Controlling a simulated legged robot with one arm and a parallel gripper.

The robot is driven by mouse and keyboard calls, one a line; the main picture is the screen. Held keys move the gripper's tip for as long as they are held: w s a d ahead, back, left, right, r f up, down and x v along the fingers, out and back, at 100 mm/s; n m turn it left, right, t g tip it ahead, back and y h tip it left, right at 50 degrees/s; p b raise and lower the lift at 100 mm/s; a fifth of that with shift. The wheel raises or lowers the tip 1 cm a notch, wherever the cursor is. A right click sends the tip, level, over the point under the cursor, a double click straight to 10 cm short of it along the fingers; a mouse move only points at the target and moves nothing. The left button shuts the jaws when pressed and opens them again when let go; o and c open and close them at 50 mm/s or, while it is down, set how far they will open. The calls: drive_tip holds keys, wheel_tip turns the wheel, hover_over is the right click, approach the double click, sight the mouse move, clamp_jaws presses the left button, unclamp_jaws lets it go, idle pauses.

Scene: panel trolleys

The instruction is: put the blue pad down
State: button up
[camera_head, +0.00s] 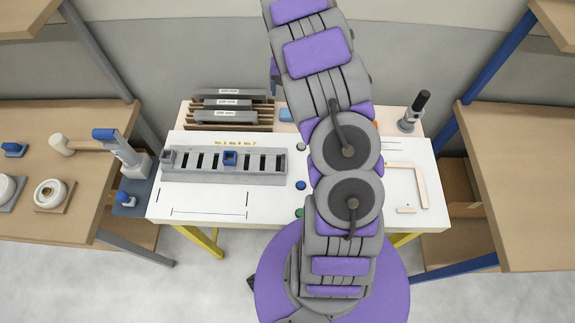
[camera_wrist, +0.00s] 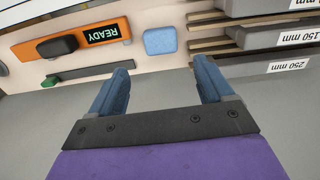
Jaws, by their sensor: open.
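The blue pad (camera_wrist: 160,41) is a small rounded block on the pale board in the wrist view. It lies just beyond my fingertips, roughly centred between them, and appears apart from both. My gripper (camera_wrist: 161,67) has its two blue fingers spread wide, with nothing between them. In the head view a blue piece, seemingly the same pad (camera_head: 286,115), shows at the back of the table beside my arm, partly covered by it. I cannot make out my gripper in the head view.
Right of the pad are stacked grey bars with millimetre labels (camera_wrist: 282,67); left is an orange panel reading READY (camera_wrist: 72,39) with a black knob. A slotted grey rack (camera_head: 223,164) stands on the white table. Wooden benches (camera_head: 520,160) flank both sides.

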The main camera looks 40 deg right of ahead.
drive_tip(key=s+a+r+n, duration=0.2)
drive_tip(key=s+a+r, duration=1.2)
drive_tip(key=r, duration=0.1)
drive_tip(key=s+a+r+n, duration=0.1)
drive_tip(key=s+a, duration=0.3)
drive_tip(key=s, duration=0.3)
drive_tip(key=s+a+r+n+g, duration=0.1)
drive_tip(key=s+a+n, duration=0.1)
drive_tip(key=s, duration=0.6)
drive_tip(key=s+a+r+n, duration=0.1)
drive_tip(key=s+a+n, duration=0.1)
drive_tip(key=s+a, duration=0.3)
drive_tip(key=shift+s+a+g, duration=0.3)
drive_tip(key=shift+s, duration=0.95)
